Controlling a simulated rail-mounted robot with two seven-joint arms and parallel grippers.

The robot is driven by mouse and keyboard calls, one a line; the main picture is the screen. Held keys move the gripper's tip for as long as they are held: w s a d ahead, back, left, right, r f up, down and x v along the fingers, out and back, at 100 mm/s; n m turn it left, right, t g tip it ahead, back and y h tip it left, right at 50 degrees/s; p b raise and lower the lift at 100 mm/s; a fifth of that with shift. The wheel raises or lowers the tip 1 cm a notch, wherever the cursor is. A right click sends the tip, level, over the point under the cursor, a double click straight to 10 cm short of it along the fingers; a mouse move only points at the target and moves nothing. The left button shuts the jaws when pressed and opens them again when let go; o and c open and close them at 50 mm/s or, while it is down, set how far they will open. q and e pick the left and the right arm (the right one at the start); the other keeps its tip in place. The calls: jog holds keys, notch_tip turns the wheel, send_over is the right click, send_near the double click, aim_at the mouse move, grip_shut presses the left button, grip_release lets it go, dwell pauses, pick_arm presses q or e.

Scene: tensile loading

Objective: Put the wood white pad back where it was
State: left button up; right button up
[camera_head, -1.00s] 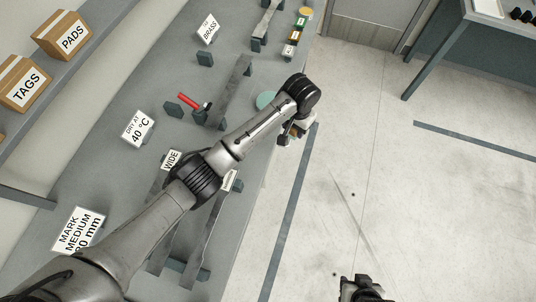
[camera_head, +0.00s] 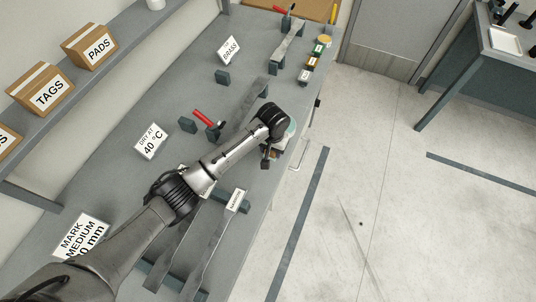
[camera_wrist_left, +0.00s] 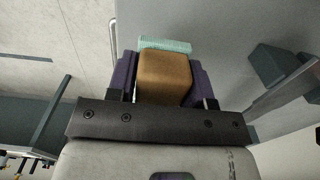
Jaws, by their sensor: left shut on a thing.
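My left gripper (camera_head: 271,156) is at the right edge of the grey bench, below the wrist's black joint. In the left wrist view it (camera_wrist_left: 163,82) is shut on a brown wood block, which I take to be the wood white pad (camera_wrist_left: 165,72), with a dark purple finger on each side. In the head view the block is mostly hidden by the gripper. My right gripper is not in view.
Several small coloured blocks (camera_head: 312,62) stand in a row farther along the right edge. A red-handled tool (camera_head: 205,117), dark supports (camera_head: 188,125), long grey strips (camera_head: 248,105) and label cards (camera_head: 151,141) occupy the bench. Open floor (camera_head: 370,200) lies right.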

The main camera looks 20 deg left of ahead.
pick_arm(q)
jog(key=shift+w+a+f, duration=0.1)
jog(key=shift+a+f, duration=0.35)
jog(key=shift+a, duration=0.35)
jog(key=shift+f+b, duration=0.4)
jog(key=shift+f, duration=1.55)
jog(key=shift+f, duration=0.2)
jog(key=o, duration=0.9)
notch_tip(320, 180, up, 11)
jog(key=shift+p, duration=0.9)
jog(key=shift+r, duration=0.7)
